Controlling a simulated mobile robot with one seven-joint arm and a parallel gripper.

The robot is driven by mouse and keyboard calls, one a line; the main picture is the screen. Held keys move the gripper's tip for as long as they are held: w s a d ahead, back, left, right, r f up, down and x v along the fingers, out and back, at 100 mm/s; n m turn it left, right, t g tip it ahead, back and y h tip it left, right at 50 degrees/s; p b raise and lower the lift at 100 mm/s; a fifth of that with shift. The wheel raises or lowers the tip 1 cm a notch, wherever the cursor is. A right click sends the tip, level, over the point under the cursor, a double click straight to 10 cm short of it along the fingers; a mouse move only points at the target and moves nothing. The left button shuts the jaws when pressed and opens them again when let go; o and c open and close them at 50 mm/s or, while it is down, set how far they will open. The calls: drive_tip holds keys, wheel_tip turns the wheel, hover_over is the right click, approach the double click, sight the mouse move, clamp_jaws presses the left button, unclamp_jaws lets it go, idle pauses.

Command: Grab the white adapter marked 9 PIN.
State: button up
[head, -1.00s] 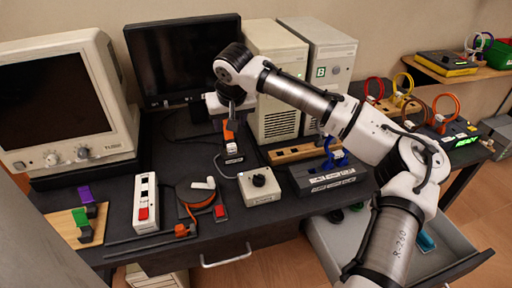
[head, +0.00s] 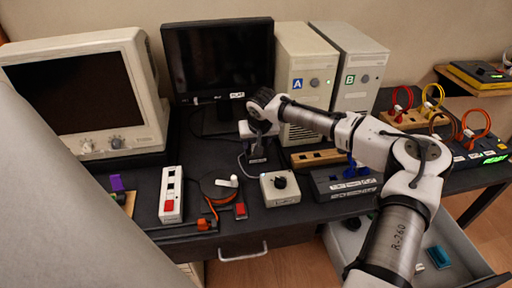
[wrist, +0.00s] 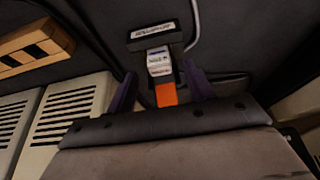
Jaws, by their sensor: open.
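In the wrist view, a white piece with small printed lines (wrist: 159,63) lies between a black labelled block (wrist: 152,35) and an orange piece (wrist: 166,95). It may be the adapter, but I cannot read 9 PIN on it. My gripper (wrist: 160,72) is open, with one dark finger on each side of the white and orange pieces. I cannot tell whether the fingers touch them. In the head view, my gripper (head: 260,139) is low over the black block (head: 258,158) and hides most of these pieces.
A grey box with a black knob (head: 281,187) stands just in front. A wooden block (head: 318,157) and computer tower A (head: 304,70) are to the right. A monitor (head: 218,60) is behind. A small white piece (head: 228,181) lies by an orange cable. A drawer (head: 465,268) is open.

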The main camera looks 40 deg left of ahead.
drive_tip(key=shift+w+a+f, duration=0.15)
drive_tip(key=shift+f, duration=0.55)
drive_tip(key=c, duration=1.1)
